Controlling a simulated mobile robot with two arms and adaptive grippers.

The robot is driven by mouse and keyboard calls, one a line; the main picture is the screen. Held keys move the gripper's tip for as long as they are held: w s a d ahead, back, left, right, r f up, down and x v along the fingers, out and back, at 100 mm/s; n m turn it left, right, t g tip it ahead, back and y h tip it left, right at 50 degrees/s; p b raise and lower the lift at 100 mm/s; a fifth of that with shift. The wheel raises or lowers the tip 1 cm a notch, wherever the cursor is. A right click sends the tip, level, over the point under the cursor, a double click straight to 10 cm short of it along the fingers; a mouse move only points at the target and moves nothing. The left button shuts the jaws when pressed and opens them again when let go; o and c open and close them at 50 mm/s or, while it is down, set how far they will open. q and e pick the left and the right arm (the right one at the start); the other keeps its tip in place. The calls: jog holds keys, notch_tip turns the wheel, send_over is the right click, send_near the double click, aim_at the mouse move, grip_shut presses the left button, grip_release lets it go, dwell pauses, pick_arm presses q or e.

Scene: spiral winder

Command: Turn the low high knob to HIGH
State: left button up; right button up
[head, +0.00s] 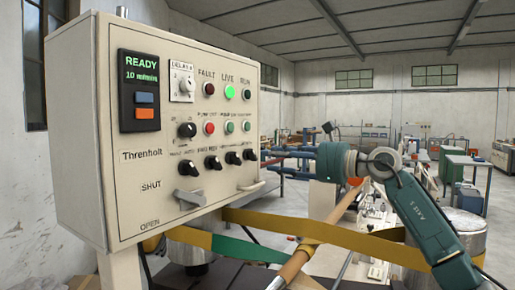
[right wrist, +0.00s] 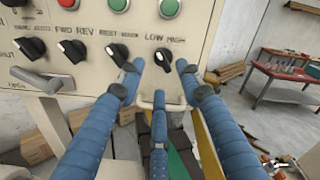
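The low high knob (right wrist: 163,58) is a black knob under the LOW HIGH label in the right wrist view. It is also at the right end of the lower knob row in the head view (head: 249,154). Which label it points to is too small to tell. My right gripper (right wrist: 160,70) has blue fingers spread apart, open and empty. In the right wrist view its two upper fingertips appear on either side of the knob, with the third finger below. In the head view the right gripper (head: 268,158) is just right of the panel edge. My left gripper is not in view.
The control panel (head: 120,200) has other black knobs, buttons and lamps; its display reads READY. A grey handle (head: 188,198) and a pale handle (head: 251,186) stick out below the knobs. A yellow band (head: 330,237) runs below. A red table (right wrist: 290,72) stands farther right.

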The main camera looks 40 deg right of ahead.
aim_at(254, 155)
jog(key=p+x, duration=0.3)
jog(key=x, duration=0.1)
jog(key=shift+w+r, duration=0.1)
jog(key=shift+r, duration=0.3)
jog(key=shift+w+a+p, duration=0.15)
jog(key=shift+w+p, duration=0.2)
jog(key=shift+p, duration=0.1)
jog(key=shift+w+a+f, duration=0.15)
jog(key=shift+w+f, duration=0.2)
jog(key=shift+w, duration=0.2)
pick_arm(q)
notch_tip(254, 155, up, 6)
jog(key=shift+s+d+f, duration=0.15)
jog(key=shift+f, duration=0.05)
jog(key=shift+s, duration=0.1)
pick_arm(e)
grip_shut()
